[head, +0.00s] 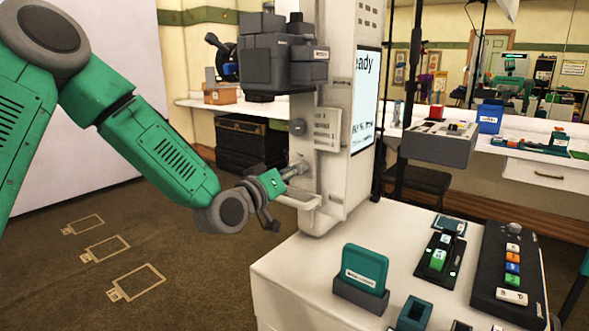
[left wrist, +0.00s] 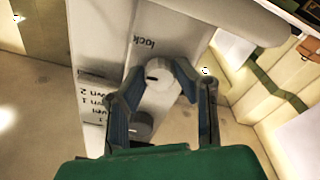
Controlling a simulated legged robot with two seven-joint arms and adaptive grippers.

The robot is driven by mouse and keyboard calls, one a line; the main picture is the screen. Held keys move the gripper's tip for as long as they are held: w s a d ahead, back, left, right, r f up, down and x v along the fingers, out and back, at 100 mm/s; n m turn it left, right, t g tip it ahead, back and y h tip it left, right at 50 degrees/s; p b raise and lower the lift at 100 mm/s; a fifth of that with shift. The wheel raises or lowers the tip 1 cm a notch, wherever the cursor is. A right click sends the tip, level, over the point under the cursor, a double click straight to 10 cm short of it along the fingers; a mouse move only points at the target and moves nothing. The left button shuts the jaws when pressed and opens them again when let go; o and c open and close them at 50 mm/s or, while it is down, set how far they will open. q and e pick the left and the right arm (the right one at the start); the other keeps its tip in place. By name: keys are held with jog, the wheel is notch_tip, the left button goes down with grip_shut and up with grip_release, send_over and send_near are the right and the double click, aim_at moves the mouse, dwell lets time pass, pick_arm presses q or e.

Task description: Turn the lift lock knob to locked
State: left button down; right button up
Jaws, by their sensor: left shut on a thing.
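The lift lock knob (left wrist: 158,72) is a pale round knob on the white lift column (head: 335,190), beside upside-down lettering that reads "lock" in the left wrist view. A small dark mark shows on its face; which setting it points to I cannot tell. My left gripper (head: 284,176) is at the column's side in the head view. In the left wrist view its two fingers (left wrist: 158,88) close around the knob from both sides. My right gripper is out of view.
A pale handle (head: 303,200) juts out just below the gripper. A dark camera-like unit (head: 275,65) hangs above. A white table (head: 300,285) stands in front, holding a teal block in a dark stand (head: 365,268) and a button panel (head: 508,275).

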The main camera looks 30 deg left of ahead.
pick_arm(q)
jog(key=shift+f+m, duration=0.2)
jog(key=shift+m, duration=0.3)
jog(key=c, duration=1.3)
grip_release()
jog(key=shift+a, duration=0.1)
jog(key=shift+o, duration=0.2)
jog(key=s+a, duration=0.1)
jog(key=s, duration=1)
jog(key=shift+s+f, duration=0.4)
jog(key=shift+f, duration=0.05)
